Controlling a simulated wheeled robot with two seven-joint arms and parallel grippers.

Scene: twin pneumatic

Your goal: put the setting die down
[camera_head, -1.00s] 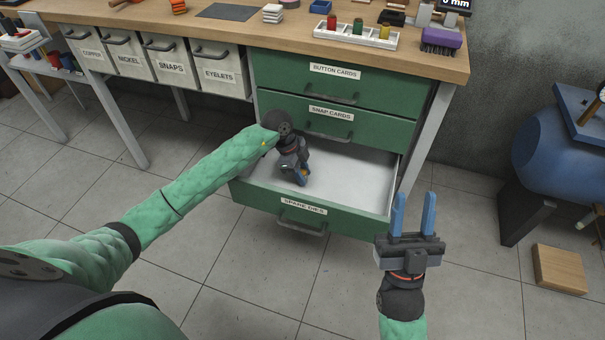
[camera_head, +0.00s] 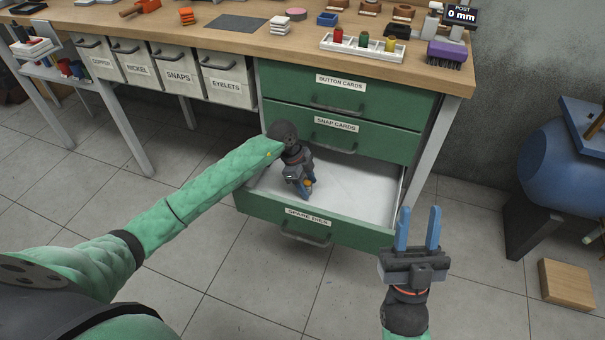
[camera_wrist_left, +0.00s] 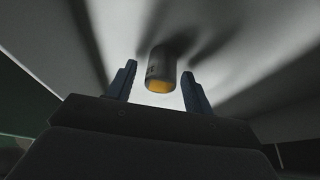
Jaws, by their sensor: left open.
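The setting die is a small dark grey cylinder with a yellow-orange end; in the left wrist view the die (camera_wrist_left: 157,66) stands between the two fingers, with a gap on each side. In the head view only a bit of orange shows at my left gripper (camera_head: 306,192), which reaches down into the open drawer labelled SPARE DIES (camera_head: 345,232). The left gripper is open. The wrist view shows the pale drawer floor around the die. My right gripper (camera_head: 418,212) is open and empty, fingers up, in front of the drawer's right corner.
The SNAP CARDS drawer (camera_head: 385,147) and BUTTON CARDS drawer (camera_head: 400,103) above are shut. The workbench (camera_head: 300,50) carries a tray of spools (camera_head: 350,47) and a purple brush (camera_head: 446,52). A wooden block (camera_head: 567,284) lies on the floor at right. The drawer's right part is clear.

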